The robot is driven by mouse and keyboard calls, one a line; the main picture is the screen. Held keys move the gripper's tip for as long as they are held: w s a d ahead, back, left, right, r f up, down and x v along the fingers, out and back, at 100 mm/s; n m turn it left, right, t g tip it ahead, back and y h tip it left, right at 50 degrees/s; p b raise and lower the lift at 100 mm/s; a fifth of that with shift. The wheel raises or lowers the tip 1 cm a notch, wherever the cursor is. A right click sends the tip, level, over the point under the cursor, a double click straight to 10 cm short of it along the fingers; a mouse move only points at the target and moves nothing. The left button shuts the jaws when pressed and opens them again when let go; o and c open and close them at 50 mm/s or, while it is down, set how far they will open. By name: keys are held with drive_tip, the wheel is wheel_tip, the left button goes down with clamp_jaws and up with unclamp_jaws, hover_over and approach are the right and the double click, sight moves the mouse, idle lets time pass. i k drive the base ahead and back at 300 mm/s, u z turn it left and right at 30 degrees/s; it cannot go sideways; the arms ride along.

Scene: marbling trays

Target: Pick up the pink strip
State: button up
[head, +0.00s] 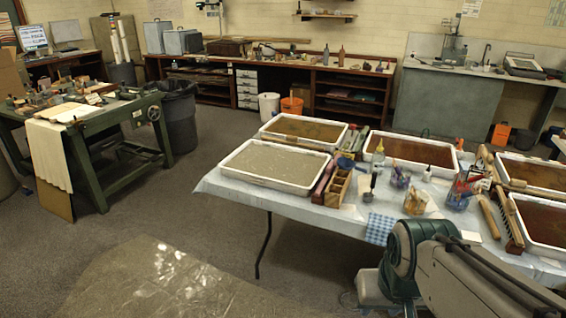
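A long, narrow, dull reddish-pink strip (323,183) lies on the covered table, along the right side of the front tray with grey liquid. It is small in the view, and I cannot tell for sure that it is the pink strip. A similar reddish piece (362,140) lies farther back, between two trays. My arm crosses the bottom right corner, in front of the table's near edge. My gripper is outside the view, so its state does not show.
The light blue covered table (237,194) holds several white-rimmed trays, a wooden divided box (338,187), jars of tools and brushes (400,177). A green workbench (100,165) stands left. A plastic sheet (165,285) lies on the floor; the carpet between is clear.

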sight(331, 165)
drive_tip(key=u, duration=0.55)
drive_tip(key=i, duration=0.6)
drive_tip(key=u, duration=0.2)
